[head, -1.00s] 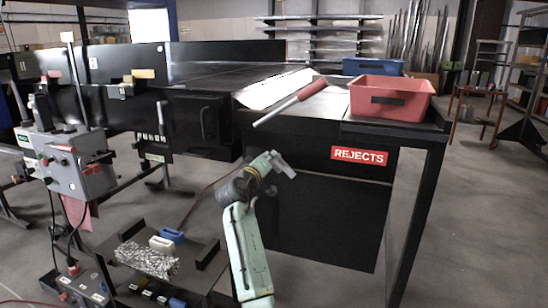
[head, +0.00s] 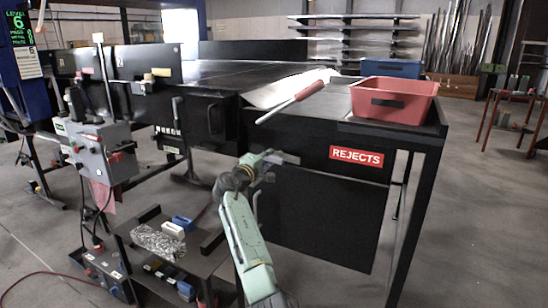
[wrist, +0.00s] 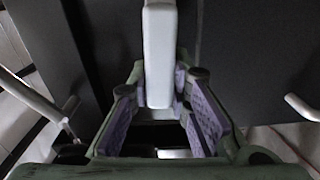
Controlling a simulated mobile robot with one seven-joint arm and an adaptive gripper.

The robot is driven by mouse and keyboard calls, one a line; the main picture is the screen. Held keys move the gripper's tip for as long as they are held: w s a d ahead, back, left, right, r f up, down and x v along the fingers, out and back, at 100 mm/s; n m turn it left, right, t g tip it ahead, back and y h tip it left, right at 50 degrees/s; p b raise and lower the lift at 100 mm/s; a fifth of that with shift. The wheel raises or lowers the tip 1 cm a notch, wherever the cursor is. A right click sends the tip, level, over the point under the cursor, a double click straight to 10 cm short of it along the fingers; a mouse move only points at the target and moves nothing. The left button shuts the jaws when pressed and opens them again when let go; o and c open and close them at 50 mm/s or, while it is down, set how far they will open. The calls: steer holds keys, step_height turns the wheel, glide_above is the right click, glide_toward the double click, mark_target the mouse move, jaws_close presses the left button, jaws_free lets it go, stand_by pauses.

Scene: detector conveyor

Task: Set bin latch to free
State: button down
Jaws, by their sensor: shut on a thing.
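My gripper (head: 277,167) is at the dark front of the reject station, left of the red REJECTS label (head: 357,158). In the wrist view its purple-padded jaws (wrist: 163,105) are shut on a light grey bar (wrist: 159,55), apparently the bin latch lever. The bar runs from the top of the picture down between the pads, against a dark panel. In the head view a small grey piece (head: 290,157) shows at the fingertips. The latch's mount and any setting marks are not readable.
A red bin (head: 393,100) and a red-handled bar (head: 292,104) lie on the station top. A grey control box (head: 97,150) stands at left. A low cart (head: 165,245) with small blocks is left of my arm.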

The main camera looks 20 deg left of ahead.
steer(key=shift+a+n, duration=0.1)
steer(key=shift+n, duration=0.4)
steer(key=c, duration=1.5)
jaws_free()
steer(key=shift+s, duration=0.1)
steer(key=s, duration=1.2)
steer(key=shift+a, duration=0.15)
steer(key=shift+w, duration=0.1)
